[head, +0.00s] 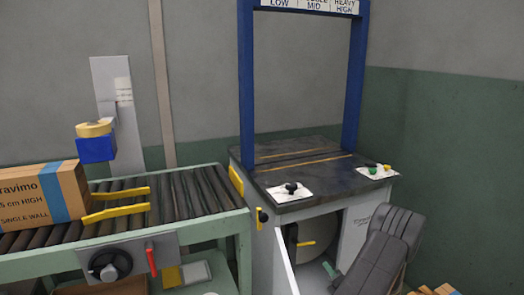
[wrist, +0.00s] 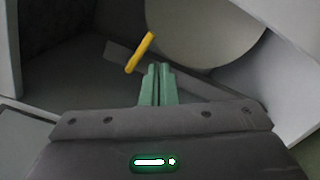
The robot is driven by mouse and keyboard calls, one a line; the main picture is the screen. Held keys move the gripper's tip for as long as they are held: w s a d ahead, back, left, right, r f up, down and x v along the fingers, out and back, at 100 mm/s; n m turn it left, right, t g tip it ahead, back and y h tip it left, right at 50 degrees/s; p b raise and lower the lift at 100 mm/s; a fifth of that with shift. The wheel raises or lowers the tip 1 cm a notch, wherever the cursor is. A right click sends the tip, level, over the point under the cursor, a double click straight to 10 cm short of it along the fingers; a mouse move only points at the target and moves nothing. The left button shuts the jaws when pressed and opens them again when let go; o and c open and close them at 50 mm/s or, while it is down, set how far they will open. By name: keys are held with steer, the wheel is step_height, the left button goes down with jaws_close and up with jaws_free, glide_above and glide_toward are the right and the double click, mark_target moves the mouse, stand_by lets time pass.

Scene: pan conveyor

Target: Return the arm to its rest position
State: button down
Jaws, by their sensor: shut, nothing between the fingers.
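My gripper (wrist: 158,72) shows in the wrist view as two green fingers pressed together, shut and empty. In the head view my dark grey arm is at the lower right, in front of the machine (head: 353,236). There the fingers show only as a small green patch beside it. In the wrist view a yellow handle (wrist: 140,52) stands just beyond the fingertips, with a visible gap. A large pale disc (wrist: 205,28) is behind it. The handle also shows in the head view (head: 306,243), inside the machine's open lower bay.
A roller conveyor (head: 185,197) with a cardboard box (head: 40,195) and yellow guides is at left. A blue frame (head: 246,85) rises over the dark machine top (head: 310,165), which has small knobs. A white panel (head: 284,262) stands near the bay. More boxes (head: 440,290) sit at lower right.

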steer(key=w+a+f+m+b, duration=0.2)
steer(key=w+a+f+b, duration=0.15)
steer(key=w+a, duration=0.4)
steer(key=s+a+m+p, duration=0.4)
steer(key=s+a+p, duration=0.1)
steer(key=a+p, duration=0.15)
steer(key=v, duration=0.6)
stand_by(0.4)
steer(key=shift+s+a+r, duration=0.1)
steer(key=shift+s+r, duration=0.05)
